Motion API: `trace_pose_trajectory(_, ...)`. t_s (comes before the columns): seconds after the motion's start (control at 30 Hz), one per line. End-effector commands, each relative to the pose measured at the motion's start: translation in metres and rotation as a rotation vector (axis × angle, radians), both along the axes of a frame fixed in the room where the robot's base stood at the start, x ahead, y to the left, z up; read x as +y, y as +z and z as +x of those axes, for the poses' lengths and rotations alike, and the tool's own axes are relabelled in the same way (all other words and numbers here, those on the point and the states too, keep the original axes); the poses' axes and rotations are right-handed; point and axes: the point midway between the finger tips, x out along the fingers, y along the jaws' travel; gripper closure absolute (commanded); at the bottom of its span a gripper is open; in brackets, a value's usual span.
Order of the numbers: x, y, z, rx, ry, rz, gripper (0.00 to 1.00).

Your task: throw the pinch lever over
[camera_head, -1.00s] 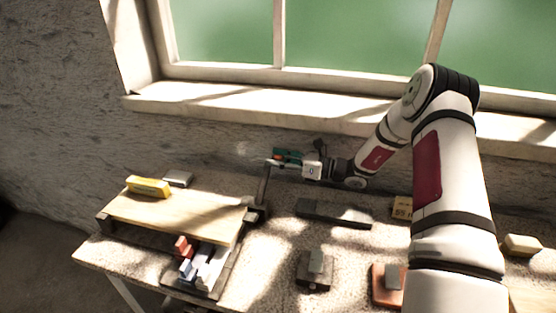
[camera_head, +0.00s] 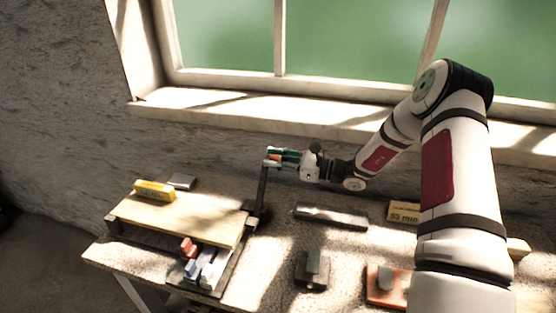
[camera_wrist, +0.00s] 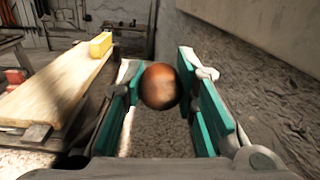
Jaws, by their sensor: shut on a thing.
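The pinch lever (camera_head: 262,188) is a dark upright bar at the right end of the wooden board on the bench. Its knob is a brown-orange ball (camera_wrist: 160,87), which shows between my fingers in the wrist view. My gripper (camera_head: 280,156), with green finger pads, is at the lever's top, reaching in from the right. It is shut on the knob; in the wrist view the pads (camera_wrist: 163,100) stand on either side of it. The lever's bar below the knob is hidden in the wrist view.
A pale board (camera_head: 178,218) with a yellow box (camera_head: 155,190) lies left of the lever. Coloured blocks (camera_head: 190,250) sit in a slot in front. A dark bar (camera_head: 332,216) and small fixtures (camera_head: 312,270) stand to the right. The wall and window sill are close behind.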

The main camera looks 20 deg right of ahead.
Motion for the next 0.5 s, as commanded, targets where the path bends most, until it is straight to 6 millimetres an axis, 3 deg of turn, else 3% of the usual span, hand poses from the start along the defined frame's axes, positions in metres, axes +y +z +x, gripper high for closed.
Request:
trace_pose_trajectory(0.2, 0.014, 0.021, -0.024, -0.134, 0.001, -0.091, 1.0)
trace_pose_trajectory(0.5, 0.029, 0.032, -0.045, -0.269, 0.002, -0.179, 1.0)
